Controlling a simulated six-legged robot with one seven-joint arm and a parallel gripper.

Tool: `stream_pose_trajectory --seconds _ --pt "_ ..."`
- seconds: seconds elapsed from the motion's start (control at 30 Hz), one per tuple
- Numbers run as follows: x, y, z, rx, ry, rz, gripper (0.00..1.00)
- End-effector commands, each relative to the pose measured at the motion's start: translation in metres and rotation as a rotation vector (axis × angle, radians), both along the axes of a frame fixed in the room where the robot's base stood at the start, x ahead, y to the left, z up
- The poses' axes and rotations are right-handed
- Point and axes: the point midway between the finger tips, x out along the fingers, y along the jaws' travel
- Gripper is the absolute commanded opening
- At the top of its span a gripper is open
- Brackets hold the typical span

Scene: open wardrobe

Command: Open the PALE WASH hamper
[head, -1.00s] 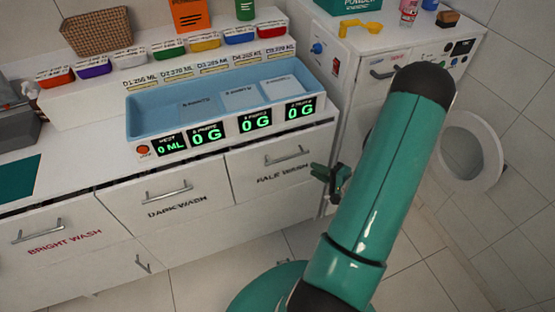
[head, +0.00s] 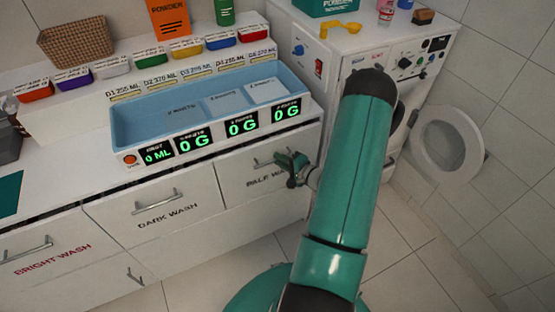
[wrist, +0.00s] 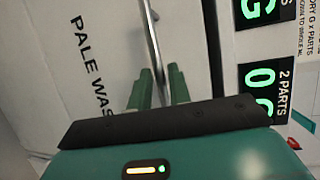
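The PALE WASH hamper (head: 238,192) is the white front at the right end of the counter, and it looks closed. Its metal bar handle (head: 262,162) is partly hidden by my gripper (head: 286,160) in the head view. My green gripper is at the right part of this handle. In the wrist view, the handle bar (wrist: 152,40) runs down between the two fingers of my gripper (wrist: 160,80). The fingers stand apart on either side of the bar; whether they touch it is unclear. The label PALE WASH (wrist: 92,65) is left of the bar.
The DARK WASH hamper (head: 150,218) and BRIGHT WASH hamper (head: 50,260) are to the left, both closed. A blue tray (head: 150,110) with readouts sits above. A washing machine (head: 345,55) with its round door open stands at right. Floor in front is clear.

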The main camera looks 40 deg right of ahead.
Motion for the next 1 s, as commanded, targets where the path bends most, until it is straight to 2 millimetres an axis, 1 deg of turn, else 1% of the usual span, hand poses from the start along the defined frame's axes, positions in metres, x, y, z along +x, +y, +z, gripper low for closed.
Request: stream_pose_trajectory --seconds 0.03,0.13,0.4,0.43,0.5,0.53,0.83,1.0 --pt "0.0059 0.0017 -0.0012 0.001 -0.001 0.001 0.19" --pt "0.0129 0.0035 -0.0024 0.001 0.0 0.002 0.19" --pt "0.0148 0.0039 -0.0025 0.001 0.0 0.001 0.19" --pt "0.0148 0.0039 -0.0025 0.001 0.0 0.001 0.17" --pt "0.0147 0.0038 -0.0025 0.001 0.0 0.001 0.04" --pt "0.0146 0.0038 -0.0025 0.001 0.0 0.001 0.0" --pt "0.0138 0.0032 -0.0025 0.001 0.0 0.0 0.0" --pt "0.0097 0.0005 -0.0025 0.001 0.0 -0.001 0.0"
